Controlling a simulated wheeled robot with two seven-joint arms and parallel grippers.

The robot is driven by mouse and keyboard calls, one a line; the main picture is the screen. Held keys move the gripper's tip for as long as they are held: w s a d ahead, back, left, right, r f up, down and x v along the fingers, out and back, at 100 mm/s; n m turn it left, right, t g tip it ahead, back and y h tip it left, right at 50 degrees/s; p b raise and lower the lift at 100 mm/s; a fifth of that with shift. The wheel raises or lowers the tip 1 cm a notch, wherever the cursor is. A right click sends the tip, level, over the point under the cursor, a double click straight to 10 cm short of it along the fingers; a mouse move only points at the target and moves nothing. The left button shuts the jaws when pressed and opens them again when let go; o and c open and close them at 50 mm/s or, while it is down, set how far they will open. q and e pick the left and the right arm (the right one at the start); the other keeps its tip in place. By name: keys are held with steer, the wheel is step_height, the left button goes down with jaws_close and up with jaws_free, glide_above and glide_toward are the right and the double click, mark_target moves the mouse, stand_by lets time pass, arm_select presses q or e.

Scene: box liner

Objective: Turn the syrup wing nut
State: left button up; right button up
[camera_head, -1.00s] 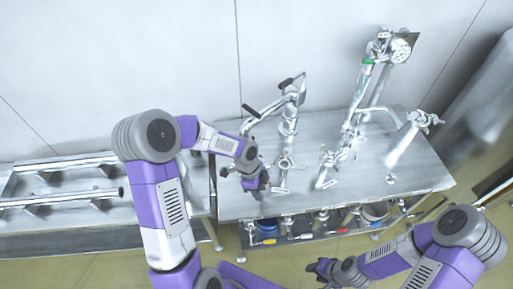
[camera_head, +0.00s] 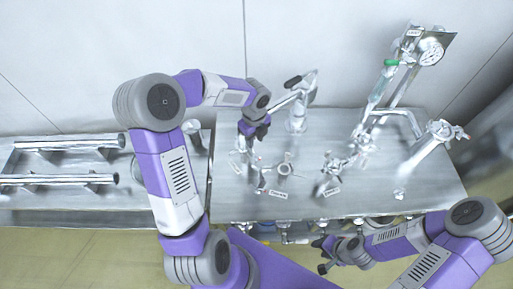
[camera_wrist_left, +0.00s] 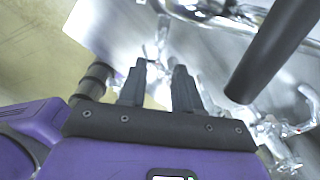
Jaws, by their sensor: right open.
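Several small metal fittings with wing-like tops stand on the steel table (camera_head: 380,195). One fitting (camera_head: 284,168) is left of centre, with a small label (camera_head: 278,192) in front of it. Another fitting (camera_head: 331,168) is to its right, with its own label (camera_head: 332,191). The labels are too small to read, so I cannot tell which one is the syrup wing nut. My left gripper (camera_head: 252,131) is above the table's left part, behind the left fittings. Its two dark fingers are apart and empty in the left wrist view (camera_wrist_left: 160,75). My right gripper (camera_head: 323,255) is open and empty, in front of the table.
A lever with a dark grip (camera_head: 293,82) rises just right of my left gripper; a thick dark bar (camera_wrist_left: 275,50) is close in the left wrist view. A tall stand with a gauge (camera_head: 431,50) is at the back right. Metal rails (camera_head: 68,144) lie on the left bench.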

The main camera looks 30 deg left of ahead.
mark_target(255, 152)
arm_select(q)
step_height(255, 152, down, 9)
steer(key=shift+w+r, duration=0.1)
steer(key=shift+r, duration=0.05)
jaws_close()
